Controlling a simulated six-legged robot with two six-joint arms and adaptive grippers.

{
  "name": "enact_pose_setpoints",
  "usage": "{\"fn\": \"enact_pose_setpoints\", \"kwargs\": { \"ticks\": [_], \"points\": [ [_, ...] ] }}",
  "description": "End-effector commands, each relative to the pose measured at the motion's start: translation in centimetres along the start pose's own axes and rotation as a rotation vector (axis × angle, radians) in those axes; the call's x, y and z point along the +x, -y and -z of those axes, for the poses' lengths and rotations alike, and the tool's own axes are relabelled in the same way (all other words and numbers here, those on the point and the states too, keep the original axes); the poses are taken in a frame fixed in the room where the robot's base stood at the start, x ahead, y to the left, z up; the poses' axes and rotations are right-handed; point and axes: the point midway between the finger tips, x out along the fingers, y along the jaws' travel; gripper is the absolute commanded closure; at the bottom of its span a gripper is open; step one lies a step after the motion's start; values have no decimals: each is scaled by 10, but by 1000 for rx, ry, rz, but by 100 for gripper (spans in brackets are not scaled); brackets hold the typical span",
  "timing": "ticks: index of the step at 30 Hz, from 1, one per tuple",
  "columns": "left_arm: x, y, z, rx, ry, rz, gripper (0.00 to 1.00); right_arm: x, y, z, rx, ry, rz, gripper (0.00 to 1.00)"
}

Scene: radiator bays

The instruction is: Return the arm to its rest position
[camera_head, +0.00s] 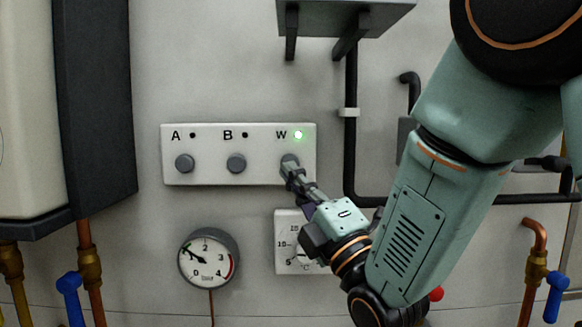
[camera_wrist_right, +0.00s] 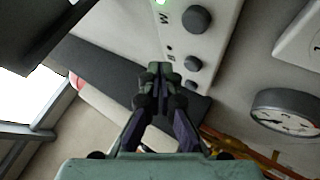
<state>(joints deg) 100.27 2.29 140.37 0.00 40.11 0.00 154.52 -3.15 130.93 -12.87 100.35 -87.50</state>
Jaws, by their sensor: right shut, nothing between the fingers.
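My right arm comes in from the right in the head view. Its gripper (camera_head: 291,172) is shut and empty, with its tips over the lower part of the W button on a white panel (camera_head: 208,146). Whether the tips touch the button in the head view is hard to tell. In the right wrist view the shut gripper (camera_wrist_right: 160,70) points along the panel (camera_wrist_right: 228,22), with the W button (camera_wrist_right: 193,20) to the right of the tips and apart from them. The green lamp (camera_head: 298,134) above W is lit; the lamps by A and B are dark. My left gripper is not in view.
A pressure gauge (camera_head: 208,258) hangs below the panel. A thermometer dial (camera_head: 287,242) is partly hidden behind my right gripper. A boiler with a dark side (camera_head: 95,100) stands at left. Black pipes (camera_head: 351,130) and copper pipes with blue valves (camera_head: 556,290) are at right.

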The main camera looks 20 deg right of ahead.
Motion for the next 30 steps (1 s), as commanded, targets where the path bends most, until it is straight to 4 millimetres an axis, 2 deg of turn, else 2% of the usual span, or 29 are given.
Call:
{"fn": "enact_pose_setpoints", "kwargs": {
  "ticks": [4,7,11,13,15,17,21,26,30],
  "points": [
    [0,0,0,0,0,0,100,0,1,0,40,0,5,100],
    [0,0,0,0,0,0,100,0,14,-2,164,13,61,100],
    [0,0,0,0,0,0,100,-10,49,-8,426,91,217,100],
    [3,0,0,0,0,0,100,-26,80,-12,579,167,321,100],
    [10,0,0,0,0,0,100,-53,122,-14,730,268,436,100],
    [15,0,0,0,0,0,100,-77,155,-15,834,355,519,100],
    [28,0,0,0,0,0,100,-142,222,-12,1029,569,688,100],
    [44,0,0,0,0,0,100,-226,286,-2,1183,826,849,100],
    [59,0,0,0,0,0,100,-305,330,10,1271,1062,970,100]
  ]
}}
